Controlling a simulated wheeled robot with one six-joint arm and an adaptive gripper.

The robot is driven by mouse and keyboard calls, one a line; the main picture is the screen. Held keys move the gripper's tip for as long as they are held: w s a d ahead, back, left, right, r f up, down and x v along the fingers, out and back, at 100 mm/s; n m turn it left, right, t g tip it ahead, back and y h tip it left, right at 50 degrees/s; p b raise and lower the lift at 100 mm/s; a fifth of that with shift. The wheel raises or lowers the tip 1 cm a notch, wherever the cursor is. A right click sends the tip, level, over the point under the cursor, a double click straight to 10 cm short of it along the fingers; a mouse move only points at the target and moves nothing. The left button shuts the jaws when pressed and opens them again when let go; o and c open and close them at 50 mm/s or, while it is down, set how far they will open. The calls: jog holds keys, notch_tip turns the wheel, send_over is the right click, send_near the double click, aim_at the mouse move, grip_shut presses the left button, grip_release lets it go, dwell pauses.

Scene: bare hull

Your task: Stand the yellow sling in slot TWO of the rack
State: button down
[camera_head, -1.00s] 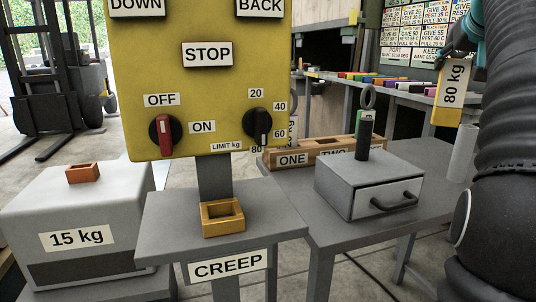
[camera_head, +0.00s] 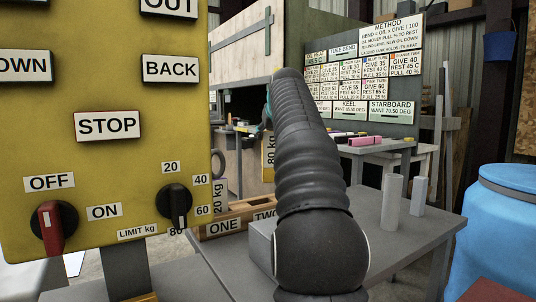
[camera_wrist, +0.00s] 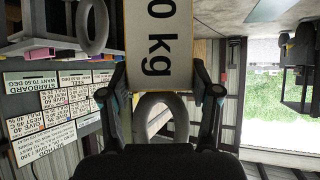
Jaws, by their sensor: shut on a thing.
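The yellow sling (camera_head: 268,160), with a white 80 kg label, hangs upright at mid-picture in the head view, partly hidden by my arm. Its lower end shows above and behind the TWO end of the rack. In the wrist view the sling's labelled body (camera_wrist: 158,45) and grey ring (camera_wrist: 160,120) show. My gripper (camera_wrist: 160,82) has one finger on each side and is shut on the sling. The wooden rack (camera_head: 240,208) bears ONE and TWO labels; its right part is hidden behind my arm. The inside of slot TWO cannot be seen.
A 20 kg sling (camera_head: 219,198) stands upright at the rack's ONE end. A grey box (camera_head: 262,242) is partly hidden by my arm. Grey cylinders (camera_head: 391,200) stand on the table's right. The yellow control panel (camera_head: 100,110) is close on the left. A blue barrel (camera_head: 495,235) stands at right.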

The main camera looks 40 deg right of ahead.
aim_at(269, 149)
jog(key=shift+w+d+f, duration=0.1)
jog(key=shift+w+f, duration=0.25)
jog(key=shift+w, duration=0.25)
jog(key=shift+w+f, duration=0.3)
jog(key=shift+w, duration=0.3)
jog(key=shift+f+b, duration=0.45)
jog(key=shift+f, duration=1.55)
jog(key=shift+f+b, duration=0.35)
jog(key=shift+f, duration=0.15)
jog(key=shift+c, duration=1.2)
grip_release()
jog(key=shift+r+p, duration=0.3)
jog(key=shift+r, duration=0.05)
jog(key=shift+s+r, duration=0.25)
jog(key=shift+r, duration=0.05)
jog(key=v, duration=1.1)
jog(key=shift+s, duration=0.15)
